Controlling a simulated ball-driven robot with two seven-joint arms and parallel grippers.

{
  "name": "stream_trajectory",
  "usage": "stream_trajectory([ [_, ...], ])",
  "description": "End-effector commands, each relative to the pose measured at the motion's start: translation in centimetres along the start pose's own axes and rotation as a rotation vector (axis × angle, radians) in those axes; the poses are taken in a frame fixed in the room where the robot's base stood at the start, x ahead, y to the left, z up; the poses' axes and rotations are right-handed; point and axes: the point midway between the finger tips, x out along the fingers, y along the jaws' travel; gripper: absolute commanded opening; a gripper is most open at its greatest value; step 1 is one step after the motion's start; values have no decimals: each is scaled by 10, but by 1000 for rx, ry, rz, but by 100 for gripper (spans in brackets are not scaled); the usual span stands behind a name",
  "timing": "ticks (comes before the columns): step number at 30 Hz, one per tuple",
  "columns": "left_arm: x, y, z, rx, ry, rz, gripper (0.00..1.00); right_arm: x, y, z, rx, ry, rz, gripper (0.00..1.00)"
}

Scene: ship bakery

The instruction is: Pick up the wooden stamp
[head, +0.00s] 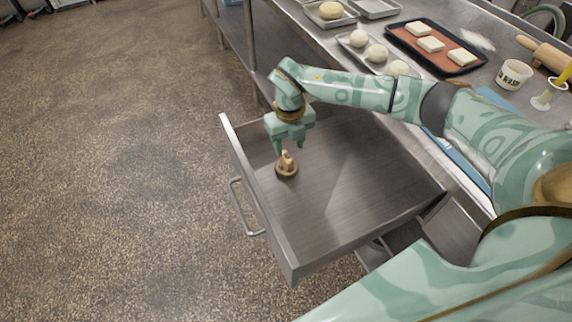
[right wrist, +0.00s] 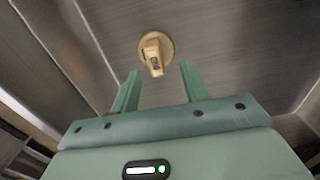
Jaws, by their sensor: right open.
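The wooden stamp (head: 287,164) stands upright in an open steel drawer, near the drawer's front panel. It has a round base and a narrow handle. In the right wrist view the stamp (right wrist: 154,52) lies beyond the fingertips, between their lines. My right gripper (head: 289,148) is open and empty, pointing down just above the stamp. In the right wrist view its two fingers (right wrist: 159,72) are apart, with nothing between them. I cannot tell whether a finger touches the stamp. My left gripper is not in view.
The open drawer (head: 350,190) is otherwise empty, and its walls surround the stamp. The steel worktop above holds a dark tray (head: 397,34) with pale dough squares, dough balls (head: 377,53), a white cup (head: 513,75) and a rolling pin (head: 545,54). Open floor lies left.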

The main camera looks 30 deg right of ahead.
Motion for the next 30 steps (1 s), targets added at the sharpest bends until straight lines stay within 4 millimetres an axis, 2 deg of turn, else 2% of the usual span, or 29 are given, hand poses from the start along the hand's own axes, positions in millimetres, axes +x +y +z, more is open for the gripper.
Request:
stream_trajectory([
  [7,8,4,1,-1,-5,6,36,20,2,1,-1,2,1,45],
  [14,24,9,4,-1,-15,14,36,58,6,3,-1,3,1,45],
  [21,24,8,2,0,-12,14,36,58,6,3,-1,-1,1,45],
  [22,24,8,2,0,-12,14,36,58,6,3,-1,-1,1,40],
  [26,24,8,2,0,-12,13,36,58,6,3,-1,-1,1,4],
  [27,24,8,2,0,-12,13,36,58,6,3,-1,-1,1,0],
  [30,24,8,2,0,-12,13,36,58,6,3,-1,-1,1,0],
])
